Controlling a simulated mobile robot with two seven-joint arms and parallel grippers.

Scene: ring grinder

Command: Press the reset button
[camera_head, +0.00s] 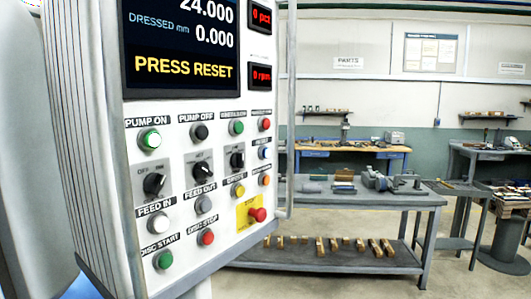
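The control panel (222,205) of the grinder stands close on the left. Its screen (180,45) reads "PRESS RESET" in yellow, with 24.000 and 0.000 above. Several buttons and knobs sit below. A small blue button (264,153) is at the panel's right side, under a red button (265,124) and above an orange one (264,180). The small labels in that column are too blurred to read surely. A red emergency-stop knob (257,214) on a yellow plate is at the lower right. Neither gripper is in view.
The pump-on button (151,139) glows greenish white. A grey workbench (410,199) with tools and a lower shelf stands behind the panel to the right. A blue bench (345,150) is against the back wall. Open floor (455,275) shows at the lower right.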

